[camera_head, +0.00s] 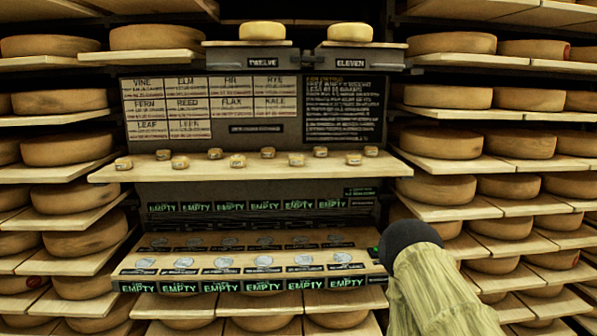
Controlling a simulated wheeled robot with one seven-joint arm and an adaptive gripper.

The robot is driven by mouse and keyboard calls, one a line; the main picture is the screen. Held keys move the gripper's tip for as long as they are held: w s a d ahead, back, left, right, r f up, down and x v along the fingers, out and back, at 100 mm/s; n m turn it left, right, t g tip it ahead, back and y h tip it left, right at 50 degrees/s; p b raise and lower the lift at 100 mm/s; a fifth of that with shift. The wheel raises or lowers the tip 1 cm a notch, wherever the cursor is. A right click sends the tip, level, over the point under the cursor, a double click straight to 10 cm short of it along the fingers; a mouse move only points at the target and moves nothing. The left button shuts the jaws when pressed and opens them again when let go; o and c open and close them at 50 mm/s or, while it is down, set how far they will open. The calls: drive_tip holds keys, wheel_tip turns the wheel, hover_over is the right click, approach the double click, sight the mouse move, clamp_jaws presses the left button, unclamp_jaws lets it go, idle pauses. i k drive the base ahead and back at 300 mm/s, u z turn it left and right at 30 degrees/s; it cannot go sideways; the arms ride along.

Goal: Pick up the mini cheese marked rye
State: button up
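Several mini cheeses stand in two staggered rows on a pale wooden shelf (250,173) at mid-height. They include a far-left one (123,163), a middle one (238,160) and a far-right one (371,151). Their marks are too small to read, so I cannot tell which is rye. My arm, in a pale yellow sleeve with a black rounded end, rises at the lower right, below and right of the mini cheeses. My gripper's fingers are not visible.
A lower tiered rack (250,274) has grey discs and labels reading EMPTY. Two cheeses stand on top, above plates reading TWELVE (262,32) and ELEVEN (349,34). Shelves of large cheese wheels (443,97) flank both sides. Space in front of the mini cheeses looks clear.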

sight(296, 159)
drive_tip(key=z, duration=0.1)
drive_tip(key=k, duration=0.4)
drive_tip(key=u, duration=1)
drive_tip(key=i, duration=1.3)
drive_tip(key=z, duration=0.6)
